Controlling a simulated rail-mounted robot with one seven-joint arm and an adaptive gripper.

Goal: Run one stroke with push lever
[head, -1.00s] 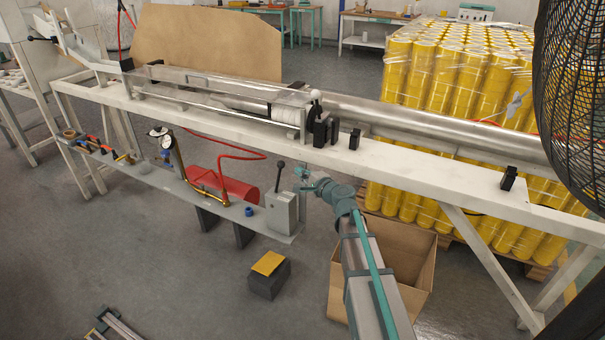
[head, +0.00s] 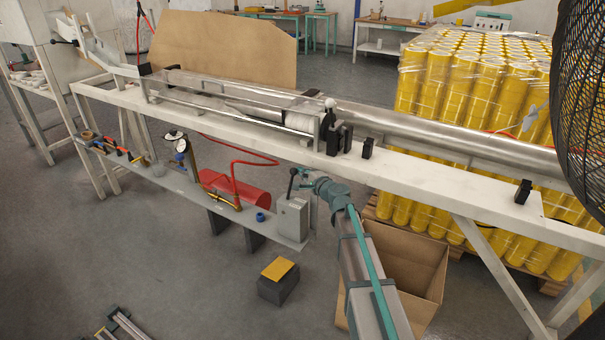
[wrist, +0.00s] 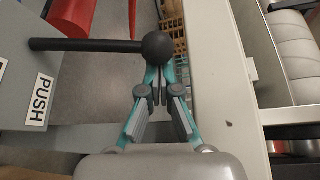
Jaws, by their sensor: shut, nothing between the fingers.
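The push lever (head: 291,183) is a dark rod with a ball knob, standing up from a grey control box (head: 293,218) on the lower shelf. In the wrist view the lever (wrist: 95,45) runs across the upper left and ends in its black ball. A white PUSH label (wrist: 38,100) is on the box face beside it. My gripper (head: 301,175) is just right of the lever's upper part. In the wrist view its teal fingers (wrist: 158,82) are shut and empty, their tips close to the ball, which partly covers them. I cannot tell whether they touch.
A white frame beam (head: 420,170) with a long metal tube runs above and behind my gripper. A red tank (head: 235,188) and a gauge (head: 181,146) are left on the shelf. An open cardboard box (head: 415,265) stands below my arm.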

